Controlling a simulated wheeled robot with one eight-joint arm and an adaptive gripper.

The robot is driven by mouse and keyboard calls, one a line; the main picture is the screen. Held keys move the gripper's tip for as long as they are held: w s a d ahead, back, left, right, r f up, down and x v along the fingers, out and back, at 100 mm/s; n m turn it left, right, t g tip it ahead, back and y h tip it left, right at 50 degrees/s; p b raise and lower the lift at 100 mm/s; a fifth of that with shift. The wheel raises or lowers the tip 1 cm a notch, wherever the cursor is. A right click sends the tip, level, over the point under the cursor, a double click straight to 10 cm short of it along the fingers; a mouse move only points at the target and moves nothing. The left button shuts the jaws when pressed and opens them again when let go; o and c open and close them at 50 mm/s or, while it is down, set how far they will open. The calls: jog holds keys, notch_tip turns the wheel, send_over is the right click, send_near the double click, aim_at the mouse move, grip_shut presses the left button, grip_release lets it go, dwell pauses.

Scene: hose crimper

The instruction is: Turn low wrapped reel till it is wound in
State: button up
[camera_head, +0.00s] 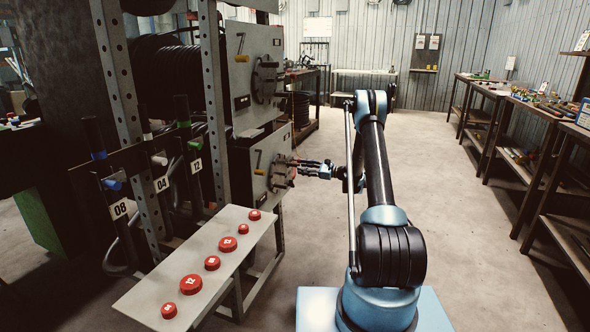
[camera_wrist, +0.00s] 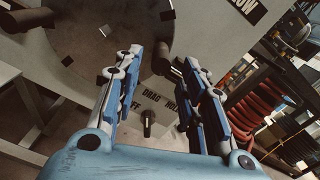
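The low reel (camera_head: 259,165) has a light grey front plate marked 7, with a round crank disc on it. In the head view my gripper (camera_head: 299,163) reaches in from the right, its fingertips at the disc's right side. In the wrist view my gripper (camera_wrist: 155,62) has its two blue fingers spread apart. The brown disc (camera_wrist: 95,35) fills the upper left, with a dark handle at its edge. A dark peg-like part (camera_wrist: 172,70) shows between the fingers, near the right one; contact cannot be told. The wrapped hose inside the low reel is hidden.
An upper reel plate (camera_head: 256,75) with its own disc stands directly above. A slanted panel with several red buttons (camera_head: 228,244) lies in front. A drag lever (camera_wrist: 147,122) sits below the disc. Benches (camera_head: 510,110) line the right; the floor between is clear.

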aim_at(294, 165)
jog(key=shift+x, duration=2.75)
grip_shut()
